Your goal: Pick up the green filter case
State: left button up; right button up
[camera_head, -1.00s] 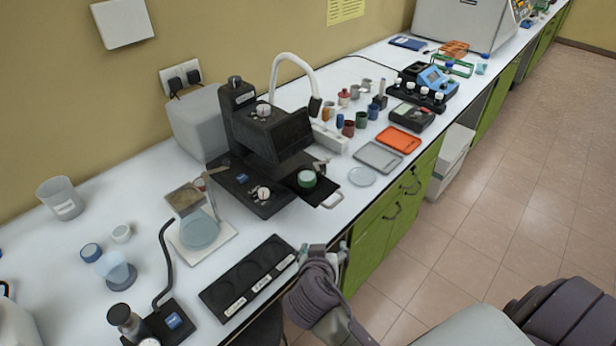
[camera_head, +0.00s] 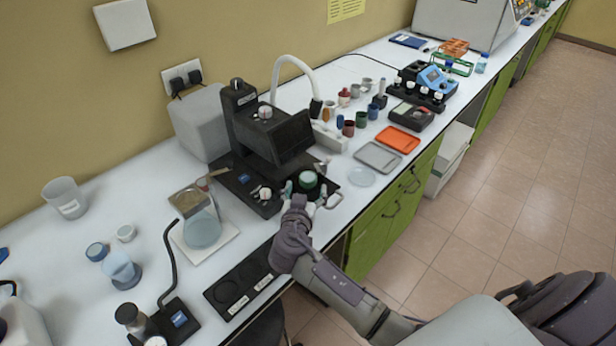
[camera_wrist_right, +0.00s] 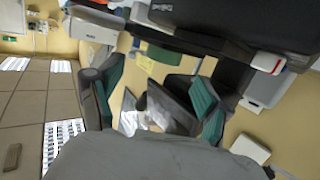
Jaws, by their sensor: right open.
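The green filter case (camera_head: 308,180) is a short round case on the front platform of the black bench instrument (camera_head: 265,135). My right gripper (camera_head: 307,191) is open at the near side of the case, with a fingertip to its left and one to its right. I cannot tell whether they touch it. In the right wrist view the open gripper (camera_wrist_right: 154,95) shows two dark fingers with teal pads and a wide gap between them. The case cannot be made out surely in that view. My left gripper is not in view.
A black labelled tray (camera_head: 242,284) lies to the left of my right arm. A glass flask (camera_head: 203,225) stands on a white plate behind it. A grey tray (camera_head: 377,157) and an orange tray (camera_head: 398,139) lie to the right. The instrument's head overhangs the platform behind the case.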

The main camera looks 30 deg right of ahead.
aim_at(307, 178)
jog(key=shift+w+d+r, duration=0.15)
jog(key=shift+w, duration=0.15)
jog(key=p+x, duration=0.2)
jog(key=x, duration=0.2)
jog(key=shift+w, duration=0.15)
jog(key=shift+w+f, duration=0.2)
jog(key=shift+f, duration=0.1)
jog(key=c, duration=1)
jog(key=shift+s, duration=0.1)
jog(key=shift+c, duration=0.2)
